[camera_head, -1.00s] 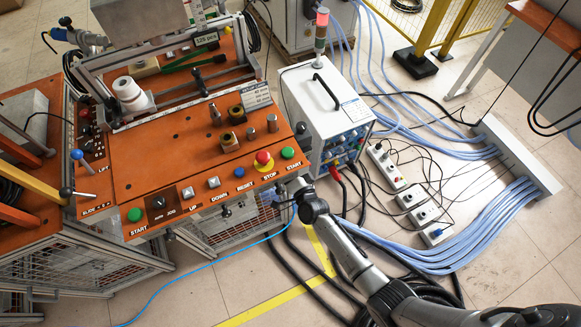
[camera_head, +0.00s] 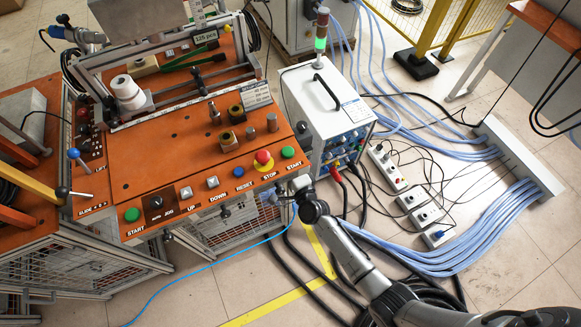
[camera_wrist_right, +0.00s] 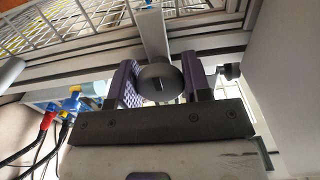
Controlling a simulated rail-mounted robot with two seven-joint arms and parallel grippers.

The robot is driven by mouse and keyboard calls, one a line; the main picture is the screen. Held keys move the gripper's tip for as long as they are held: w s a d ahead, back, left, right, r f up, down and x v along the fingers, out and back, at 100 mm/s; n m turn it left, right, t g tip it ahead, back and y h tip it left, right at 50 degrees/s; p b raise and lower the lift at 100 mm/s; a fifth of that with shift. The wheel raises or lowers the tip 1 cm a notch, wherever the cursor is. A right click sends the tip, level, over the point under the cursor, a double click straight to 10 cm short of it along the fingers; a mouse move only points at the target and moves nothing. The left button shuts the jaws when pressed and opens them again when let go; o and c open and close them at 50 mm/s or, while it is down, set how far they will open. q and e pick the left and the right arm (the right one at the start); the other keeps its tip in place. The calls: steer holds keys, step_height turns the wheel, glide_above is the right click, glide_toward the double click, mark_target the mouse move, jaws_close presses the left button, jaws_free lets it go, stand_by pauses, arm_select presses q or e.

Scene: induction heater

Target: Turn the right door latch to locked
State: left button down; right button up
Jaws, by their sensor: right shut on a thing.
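The right door latch (camera_wrist_right: 160,82) is a round dark knob below the front edge of the orange console. In the right wrist view it sits between the two purple-padded fingers of my right gripper (camera_wrist_right: 162,84), which is shut on it. A pale vertical bar rises behind the knob. In the head view my right gripper (camera_head: 272,198) is at the console's front right corner, under the panel, and the latch is hidden there. I cannot tell the latch's locked or unlocked state. My left gripper is not in view.
The orange console (camera_head: 170,140) carries START, STOP and other buttons above the gripper. A white power unit (camera_head: 325,105) with cables stands close on the right. A blue hose (camera_head: 215,262) and black cables run on the floor below.

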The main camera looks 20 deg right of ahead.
stand_by(0.4)
steer(key=o, duration=0.9)
steer(key=shift+s, duration=0.45)
steer(key=s+p, duration=0.2)
steer(key=s, duration=1.1)
